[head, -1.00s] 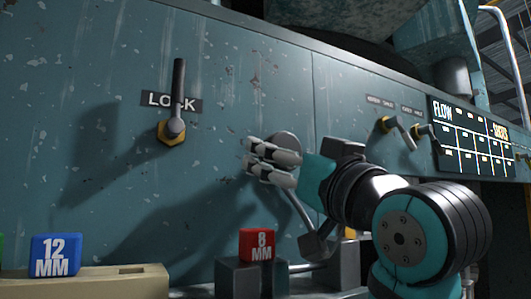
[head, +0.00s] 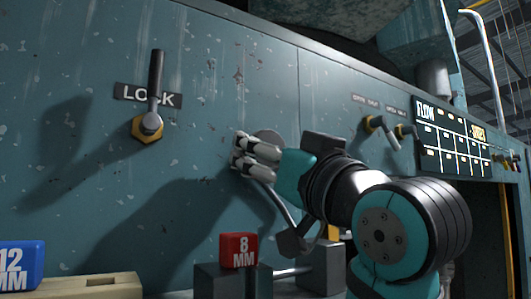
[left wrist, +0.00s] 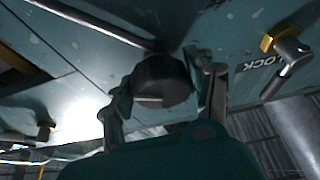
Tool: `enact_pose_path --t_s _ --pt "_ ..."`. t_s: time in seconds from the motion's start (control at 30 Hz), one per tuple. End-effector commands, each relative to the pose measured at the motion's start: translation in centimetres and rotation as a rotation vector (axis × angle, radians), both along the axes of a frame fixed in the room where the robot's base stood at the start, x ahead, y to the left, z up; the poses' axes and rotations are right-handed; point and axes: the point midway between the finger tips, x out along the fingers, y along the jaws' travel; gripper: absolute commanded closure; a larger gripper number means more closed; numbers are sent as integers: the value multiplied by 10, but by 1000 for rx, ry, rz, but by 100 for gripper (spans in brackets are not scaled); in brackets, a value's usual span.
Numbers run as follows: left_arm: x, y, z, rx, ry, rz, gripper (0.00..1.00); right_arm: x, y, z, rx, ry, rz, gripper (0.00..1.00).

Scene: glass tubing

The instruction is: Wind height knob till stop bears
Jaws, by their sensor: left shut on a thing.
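The knob is a dark, round-ended cylinder (left wrist: 162,78) between my left fingers in the left wrist view. A grey rod (head: 282,208) slants down from behind the gripper to a dark block (head: 297,241). The contact of any stop cannot be made out. My right gripper is not in view.
A LOCK lever (head: 156,85) stands upright on a yellow hex base to the left. A red 8 MM block (head: 239,250) sits on a dark stand below; a blue 12 MM block (head: 20,265) is lower left. Small handles (head: 380,130) and a FLOW board (head: 455,140) are right.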

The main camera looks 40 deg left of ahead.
Motion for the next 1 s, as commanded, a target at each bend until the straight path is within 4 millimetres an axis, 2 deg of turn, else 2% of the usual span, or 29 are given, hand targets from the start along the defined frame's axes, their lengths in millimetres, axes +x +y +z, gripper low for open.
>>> enact_pose_path --t_s 0.37,1.0 --pt "0 1 -3 31 82 -2 77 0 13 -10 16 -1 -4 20" --pt "-1 1 0 212 513 -1 77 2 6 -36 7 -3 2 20"
